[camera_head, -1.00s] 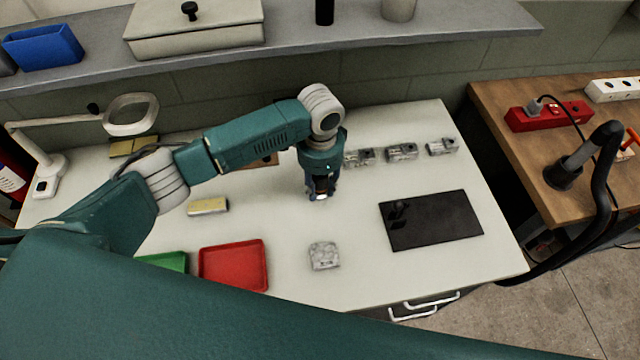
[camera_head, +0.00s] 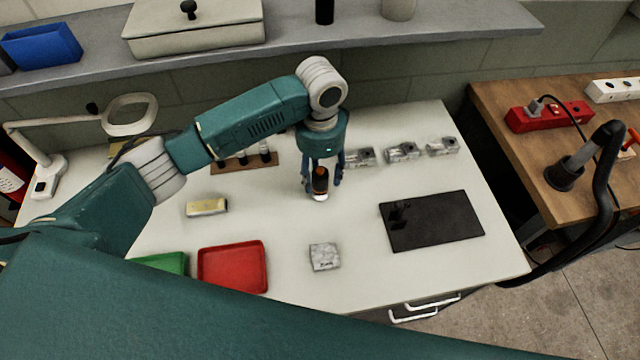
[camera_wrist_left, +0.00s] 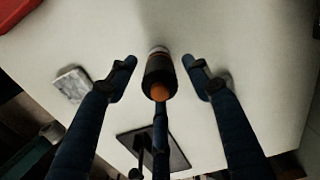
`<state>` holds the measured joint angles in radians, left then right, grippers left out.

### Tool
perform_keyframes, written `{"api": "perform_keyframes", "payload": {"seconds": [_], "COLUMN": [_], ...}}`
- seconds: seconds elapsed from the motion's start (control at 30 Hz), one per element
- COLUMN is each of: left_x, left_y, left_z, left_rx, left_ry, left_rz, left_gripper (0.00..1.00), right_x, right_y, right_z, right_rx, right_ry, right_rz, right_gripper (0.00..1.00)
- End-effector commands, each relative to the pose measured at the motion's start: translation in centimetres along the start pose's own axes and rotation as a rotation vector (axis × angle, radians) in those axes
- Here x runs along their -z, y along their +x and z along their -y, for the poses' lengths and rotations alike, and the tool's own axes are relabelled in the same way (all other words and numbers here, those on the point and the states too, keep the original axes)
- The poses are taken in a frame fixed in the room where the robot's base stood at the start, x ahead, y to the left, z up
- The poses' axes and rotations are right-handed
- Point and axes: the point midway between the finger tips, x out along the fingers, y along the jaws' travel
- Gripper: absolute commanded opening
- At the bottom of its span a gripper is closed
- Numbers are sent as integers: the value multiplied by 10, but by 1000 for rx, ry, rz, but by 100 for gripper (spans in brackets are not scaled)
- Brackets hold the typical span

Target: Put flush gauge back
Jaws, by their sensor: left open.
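A small dark cylinder with an orange top and a pale base, which I take for the flush gauge (camera_head: 320,181), stands upright on the white workbench (camera_head: 350,285). My left gripper (camera_head: 322,180) is open above it, with its fingers spread on either side. In the left wrist view the gauge (camera_wrist_left: 160,75) sits between the fingertips (camera_wrist_left: 160,72), with visible gaps to the side fingers. A brown wooden rack (camera_head: 232,167) holding several small upright tools lies behind and left of the gripper, partly behind my arm. My right gripper is out of view.
A red tray (camera_head: 233,267), a green tray (camera_head: 163,263), a yellowish block (camera_head: 207,207) and a grey metal block (camera_head: 324,257) lie nearby. A black plate (camera_head: 431,220) is to the right. Several metal parts (camera_head: 402,151) line the back. A magnifier lamp (camera_head: 130,115) stands left.

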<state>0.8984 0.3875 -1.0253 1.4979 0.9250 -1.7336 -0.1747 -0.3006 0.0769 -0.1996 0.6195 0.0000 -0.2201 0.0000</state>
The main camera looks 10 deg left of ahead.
Motion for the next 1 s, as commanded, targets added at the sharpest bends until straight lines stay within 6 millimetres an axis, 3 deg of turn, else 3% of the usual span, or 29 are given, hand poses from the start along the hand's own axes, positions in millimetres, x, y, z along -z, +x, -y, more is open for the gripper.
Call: {"api": "perform_keyframes", "payload": {"seconds": [0.2,0.4,1.0], "left_x": [1,0,0], "left_y": [-43,-62,-65], "left_z": [0,0,-1], "left_rx": [2,-1,-2], "left_ry": [1,1,1], "left_rz": [-2,1,1], "left_gripper": [50,50,50], "right_x": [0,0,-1], "right_y": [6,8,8], "right_z": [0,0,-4], "right_rx": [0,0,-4], "right_ry": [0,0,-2], "right_rz": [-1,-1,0], "right_gripper": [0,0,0]}}
